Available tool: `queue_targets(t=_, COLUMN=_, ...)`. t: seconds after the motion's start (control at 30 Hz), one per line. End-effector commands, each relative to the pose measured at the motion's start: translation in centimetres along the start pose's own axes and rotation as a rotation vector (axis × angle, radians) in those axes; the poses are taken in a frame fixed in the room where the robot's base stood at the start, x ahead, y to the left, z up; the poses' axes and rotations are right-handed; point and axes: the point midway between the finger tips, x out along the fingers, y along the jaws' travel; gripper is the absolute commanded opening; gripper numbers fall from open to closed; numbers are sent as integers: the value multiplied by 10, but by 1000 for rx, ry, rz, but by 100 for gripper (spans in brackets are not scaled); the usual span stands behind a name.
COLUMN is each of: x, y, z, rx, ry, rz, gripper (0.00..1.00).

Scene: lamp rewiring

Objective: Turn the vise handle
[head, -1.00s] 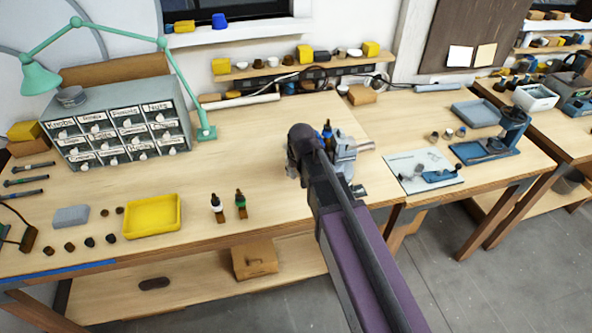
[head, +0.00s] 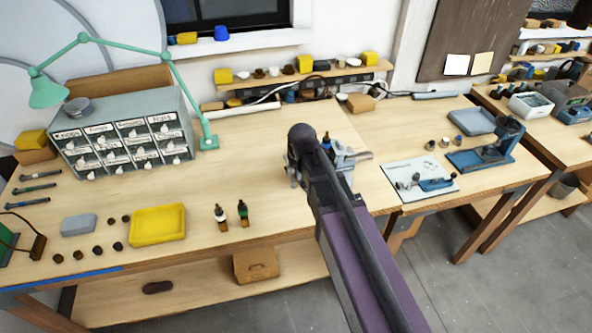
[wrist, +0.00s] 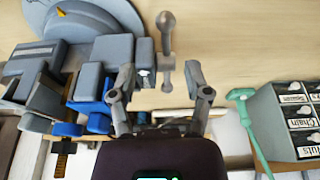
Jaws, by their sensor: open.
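The vise (wrist: 90,85), grey with blue parts, fills the left of the wrist view. Its handle (wrist: 166,48) is a grey bar with a rounded knob at the far end, standing upright in that picture. My gripper (wrist: 160,78) is open, with one finger on each side of the handle's near end. There are visible gaps, and the handle is not clamped. The left finger overlaps the vise body in the picture; I cannot tell if they touch. In the head view my arm covers much of the vise (head: 345,162), and my fingers are hidden there.
A drawer cabinet (head: 125,137) and a green lamp (head: 208,142) stand on the left of the bench. A light mat with parts (head: 408,190) lies right of the vise.

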Motion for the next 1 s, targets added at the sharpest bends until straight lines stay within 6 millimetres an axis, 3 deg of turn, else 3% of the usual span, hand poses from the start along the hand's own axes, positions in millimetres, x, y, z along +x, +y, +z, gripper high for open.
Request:
queue_targets(t=0.3, x=-2, y=0, z=0, rx=0, ry=0, rz=0, gripper=63)
queue_targets(t=0.37, x=-2, y=0, z=-1, rx=0, ry=0, rz=0, gripper=67)
queue_targets(t=0.57, x=-5, y=1, z=-14, rx=-11, ry=-21, rz=-7, gripper=67)
queue_targets(t=0.77, x=-15, y=3, z=-50, rx=-52, ry=-91, rz=-35, gripper=67)
queue_targets(t=1.0, x=-31, y=7, z=-107, rx=-133, ry=-211, rz=-101, gripper=67)
